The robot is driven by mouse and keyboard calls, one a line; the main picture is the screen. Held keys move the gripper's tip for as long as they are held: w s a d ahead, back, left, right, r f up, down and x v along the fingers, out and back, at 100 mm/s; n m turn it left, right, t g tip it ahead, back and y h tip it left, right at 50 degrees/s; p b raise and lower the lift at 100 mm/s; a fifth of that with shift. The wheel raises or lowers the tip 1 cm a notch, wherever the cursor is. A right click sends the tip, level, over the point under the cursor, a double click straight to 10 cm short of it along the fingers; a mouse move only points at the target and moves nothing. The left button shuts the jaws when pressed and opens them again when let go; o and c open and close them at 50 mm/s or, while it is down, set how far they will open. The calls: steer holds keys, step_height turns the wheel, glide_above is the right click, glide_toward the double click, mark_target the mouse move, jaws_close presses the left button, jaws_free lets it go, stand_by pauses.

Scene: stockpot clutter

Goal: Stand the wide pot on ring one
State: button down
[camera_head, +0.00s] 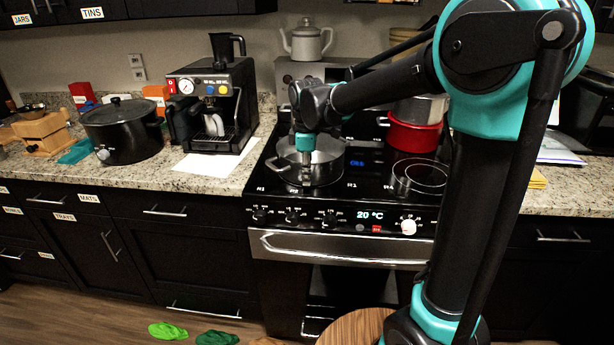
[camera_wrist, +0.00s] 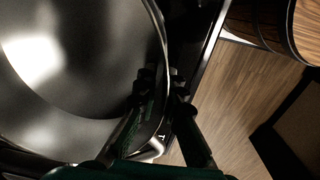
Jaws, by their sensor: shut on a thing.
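The wide pot (camera_head: 330,172) is a low steel pot with an open top and side handles. It is at the left front of the black cooktop, upright and seemingly empty; I cannot tell whether it rests on the glass or is just above it. My gripper (camera_head: 306,176) reaches down at its near side. In the wrist view the pot's bare inside (camera_wrist: 70,75) fills the left, and my gripper's fingers (camera_wrist: 160,82) straddle its rim, one inside and one outside, shut on the wall. The cooktop's ring markings (camera_head: 420,175) show at the right front; any ring under the pot is hidden.
A red pot (camera_head: 412,135) stands at the back right of the cooktop, with a steel pot above it. A coffee machine (camera_head: 213,105) and a black lidded pot (camera_head: 122,130) stand on the left counter. A round wooden top (camera_head: 355,327) is in front of the oven.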

steer(key=shift+f, duration=0.1)
steer(key=c, duration=1.6)
jaws_free()
steer(key=shift+c, duration=0.2)
steer(key=r, duration=1.2)
steer(key=shift+s+r, duration=0.1)
steer(key=shift+s, duration=0.1)
